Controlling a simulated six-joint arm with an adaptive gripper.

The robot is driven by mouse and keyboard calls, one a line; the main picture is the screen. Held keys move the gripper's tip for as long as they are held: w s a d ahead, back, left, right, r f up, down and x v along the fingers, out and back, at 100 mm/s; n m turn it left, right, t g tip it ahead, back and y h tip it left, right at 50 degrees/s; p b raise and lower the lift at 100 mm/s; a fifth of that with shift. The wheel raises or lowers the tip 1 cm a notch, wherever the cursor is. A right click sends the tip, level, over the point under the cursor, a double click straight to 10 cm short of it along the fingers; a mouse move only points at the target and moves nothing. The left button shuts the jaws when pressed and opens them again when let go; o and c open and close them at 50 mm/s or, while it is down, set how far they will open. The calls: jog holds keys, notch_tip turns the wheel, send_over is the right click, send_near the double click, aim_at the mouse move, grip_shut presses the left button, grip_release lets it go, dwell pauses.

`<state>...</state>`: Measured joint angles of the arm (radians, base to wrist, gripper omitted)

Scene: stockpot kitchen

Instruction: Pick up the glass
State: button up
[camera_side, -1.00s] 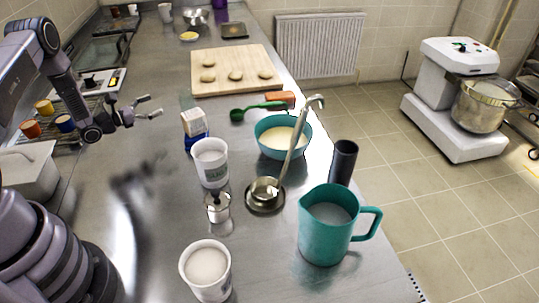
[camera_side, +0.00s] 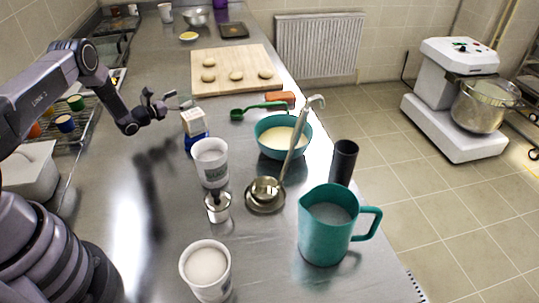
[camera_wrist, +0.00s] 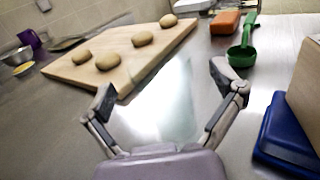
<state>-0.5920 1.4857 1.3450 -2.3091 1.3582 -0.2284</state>
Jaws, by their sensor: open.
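I cannot make out a drinking glass for certain. In the wrist view a pale, bright patch (camera_wrist: 160,105) lies between my fingers; I cannot tell whether it is clear glass or a reflection on the steel. My gripper (camera_side: 168,98) is open, above the counter, left of and behind the blue-and-white carton (camera_side: 195,124). The wrist view also shows my gripper (camera_wrist: 162,82), its two fingers wide apart with nothing visibly clamped. The carton's blue part shows at the right there (camera_wrist: 285,135).
A wooden board (camera_side: 232,72) with several dough pieces lies beyond my gripper. A green spoon (camera_side: 258,110), teal bowl (camera_side: 272,148), white cups (camera_side: 210,165), ladle (camera_side: 265,190), dark cylinder (camera_side: 343,160) and teal jug (camera_side: 325,235) stand to the right. The steel counter's left middle is clear.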

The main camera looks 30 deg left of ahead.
jog(key=shift+x, duration=0.85)
jog(key=shift+c, duration=0.4)
jog(key=c, duration=1.3)
jog(key=shift+o, duration=0.2)
jog(key=shift+r, duration=0.1)
